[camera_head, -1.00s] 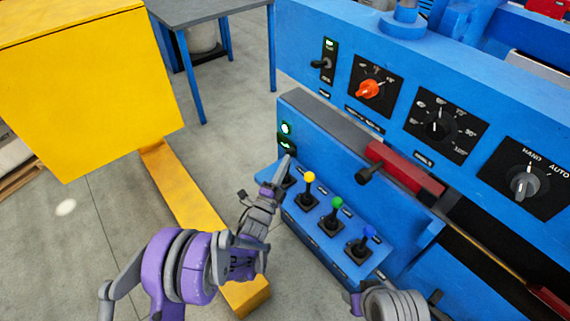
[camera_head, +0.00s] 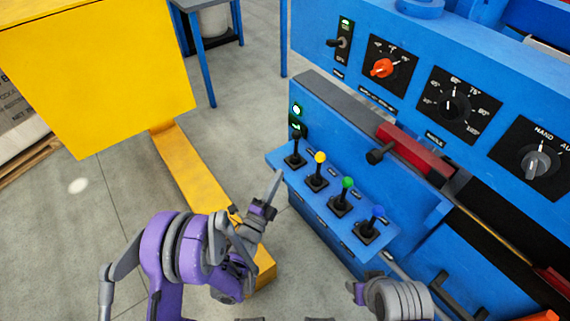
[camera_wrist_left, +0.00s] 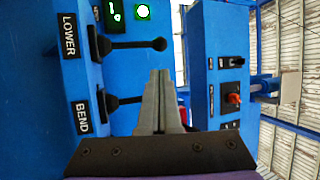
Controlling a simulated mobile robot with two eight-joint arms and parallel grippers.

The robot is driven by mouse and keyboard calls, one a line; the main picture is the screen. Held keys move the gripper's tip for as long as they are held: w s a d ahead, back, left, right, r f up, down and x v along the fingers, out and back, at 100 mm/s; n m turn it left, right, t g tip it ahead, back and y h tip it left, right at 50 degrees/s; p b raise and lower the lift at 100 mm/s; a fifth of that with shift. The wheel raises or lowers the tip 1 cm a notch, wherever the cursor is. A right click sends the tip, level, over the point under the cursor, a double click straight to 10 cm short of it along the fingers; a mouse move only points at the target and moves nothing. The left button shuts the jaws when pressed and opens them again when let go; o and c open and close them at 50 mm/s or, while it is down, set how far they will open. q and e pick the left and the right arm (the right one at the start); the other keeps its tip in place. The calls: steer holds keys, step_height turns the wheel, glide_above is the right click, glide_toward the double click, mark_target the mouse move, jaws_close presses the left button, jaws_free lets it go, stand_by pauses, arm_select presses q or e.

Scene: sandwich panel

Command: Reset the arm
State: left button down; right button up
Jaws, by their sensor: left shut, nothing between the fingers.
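My left gripper (camera_head: 277,175) is shut and empty. It is held in the air in front of the lever panel (camera_head: 345,225), left of and below the levers and apart from them. In the left wrist view its closed fingers (camera_wrist_left: 160,78) point toward the blue machine, with the LOWER lever (camera_wrist_left: 160,44) and the BEND lever (camera_wrist_left: 125,101) beyond them. In the head view, the black lever (camera_head: 296,146), yellow lever (camera_head: 320,168), green lever (camera_head: 345,193) and blue lever (camera_head: 372,225) stand in a row. My right gripper (camera_head: 357,291) is at the bottom edge, its fingers unclear.
The blue machine (camera_head: 450,65) fills the right side, with an orange knob (camera_head: 382,68), black dials and a red bar (camera_head: 415,150). A yellow box (camera_head: 95,75) and yellow beam (camera_head: 190,170) stand at left. Grey floor (camera_head: 90,220) lies open at the left.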

arm_select(q)
steer(key=shift+s+a+f, duration=0.2)
steer(key=shift+s+a, duration=0.15)
steer(key=shift+s, duration=0.25)
